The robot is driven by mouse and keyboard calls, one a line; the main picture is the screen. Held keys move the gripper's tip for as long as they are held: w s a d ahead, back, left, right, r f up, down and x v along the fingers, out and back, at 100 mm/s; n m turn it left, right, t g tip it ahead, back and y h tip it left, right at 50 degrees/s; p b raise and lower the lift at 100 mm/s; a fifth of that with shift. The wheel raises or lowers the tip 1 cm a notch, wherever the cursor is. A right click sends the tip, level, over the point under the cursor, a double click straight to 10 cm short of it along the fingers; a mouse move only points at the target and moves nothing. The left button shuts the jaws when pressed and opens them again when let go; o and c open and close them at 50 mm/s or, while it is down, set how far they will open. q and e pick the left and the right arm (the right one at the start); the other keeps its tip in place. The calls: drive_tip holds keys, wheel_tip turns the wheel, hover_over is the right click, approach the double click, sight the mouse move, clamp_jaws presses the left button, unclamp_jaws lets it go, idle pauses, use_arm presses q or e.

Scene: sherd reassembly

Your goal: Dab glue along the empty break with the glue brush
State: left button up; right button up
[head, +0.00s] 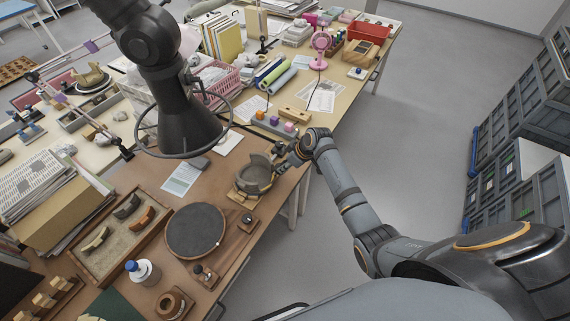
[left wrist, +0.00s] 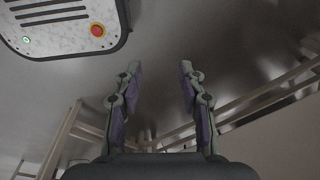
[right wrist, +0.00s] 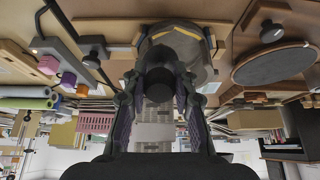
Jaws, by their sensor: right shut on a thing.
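The grey-brown vessel (head: 250,179) stands on the brown work table, and its wall has a stepped, broken edge. In the right wrist view the vessel (right wrist: 190,40) shows upside down, with yellowish bands along its edge. My right gripper (head: 283,160) is beside the vessel. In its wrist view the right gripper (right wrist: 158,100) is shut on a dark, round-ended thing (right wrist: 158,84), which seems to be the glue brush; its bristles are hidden. Whether it touches the break cannot be told. My left gripper (left wrist: 158,75) is open and empty above the floor.
A dark round turntable (head: 195,231), a sand tray (head: 112,250) with several sherds and a blue-capped bottle (head: 143,271) lie nearer. A block with coloured cubes (head: 274,122) stands behind the gripper.

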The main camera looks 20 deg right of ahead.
drive_tip(key=shift+s+d+r+p, duration=0.15)
drive_tip(key=shift+r+p, duration=0.7)
drive_tip(key=shift+p, duration=0.05)
drive_tip(key=shift+s+d+r+p, duration=0.1)
drive_tip(key=shift+s+r+p, duration=0.05)
drive_tip(key=shift+r+p, duration=0.7)
drive_tip(key=shift+s+d+r+p, duration=0.15)
drive_tip(key=shift+r+p, duration=0.65)
drive_tip(key=shift+p, duration=0.1)
